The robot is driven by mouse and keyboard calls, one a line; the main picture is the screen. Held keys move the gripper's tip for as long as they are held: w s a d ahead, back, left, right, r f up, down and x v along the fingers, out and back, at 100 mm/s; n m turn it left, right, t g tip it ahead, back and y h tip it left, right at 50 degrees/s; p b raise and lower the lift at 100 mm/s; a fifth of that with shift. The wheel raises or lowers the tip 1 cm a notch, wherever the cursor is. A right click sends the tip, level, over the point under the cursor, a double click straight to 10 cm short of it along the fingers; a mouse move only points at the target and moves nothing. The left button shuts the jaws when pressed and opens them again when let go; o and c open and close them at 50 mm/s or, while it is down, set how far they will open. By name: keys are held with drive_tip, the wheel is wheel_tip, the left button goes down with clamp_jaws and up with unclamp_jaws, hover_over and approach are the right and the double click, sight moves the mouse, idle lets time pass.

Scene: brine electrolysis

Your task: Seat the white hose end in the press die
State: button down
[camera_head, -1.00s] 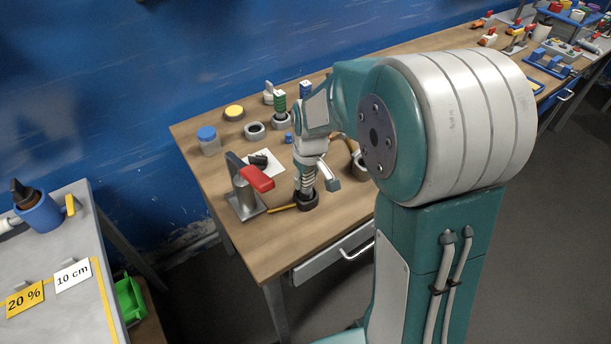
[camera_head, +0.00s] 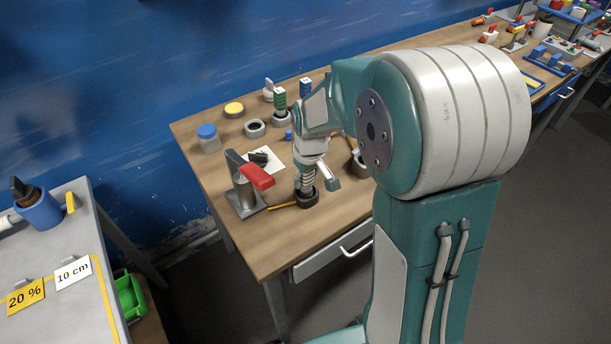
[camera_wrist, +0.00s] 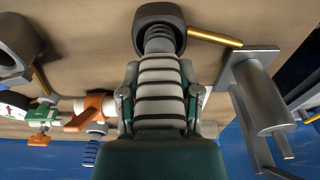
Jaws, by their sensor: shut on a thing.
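My gripper (camera_head: 309,167) is shut on a white ribbed hose piece with dark bands (camera_wrist: 160,90). The hose also shows in the head view (camera_head: 307,182), upright below my gripper. Its lower end is at the mouth of a dark round ring (camera_wrist: 158,14) on the bench, which also shows in the head view (camera_head: 307,198). How deep the end sits in the ring is hidden. A brass rod (camera_wrist: 214,37) runs from the ring toward the press.
The wooden bench (camera_head: 270,240) is clear toward its front edge. Behind stand a blue-capped jar (camera_head: 208,139), a yellow-topped disc (camera_head: 234,109), a grey ring (camera_head: 255,128) and a green ribbed piece (camera_head: 279,101). A black item lies on white paper (camera_head: 271,155) behind the press.

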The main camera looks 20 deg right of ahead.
drive_tip(key=shift+f, duration=0.4)
idle(0.5)
drive_tip(key=shift+c, duration=1)
unclamp_jaws()
drive_tip(key=r, duration=0.8)
drive_tip(key=s+r, duration=0.1)
drive_tip(key=r, duration=0.2)
drive_tip(key=shift+s+d+r, duration=0.1)
drive_tip(key=shift+d+r, duration=0.05)
drive_tip(key=shift+r, duration=0.25)
drive_tip(key=s+r+m+t, duration=0.1)
drive_tip(key=s+r+t, duration=0.1)
drive_tip(key=s, duration=0.8)
drive_tip(key=s+r+m+t, duration=0.2)
drive_tip(key=s+r, duration=0.1)
drive_tip(key=s, duration=0.6)
drive_tip(key=shift+s+a+r+m, duration=0.15)
drive_tip(key=shift+s+a+m, duration=0.05)
drive_tip(key=shift+s+m, duration=0.15)
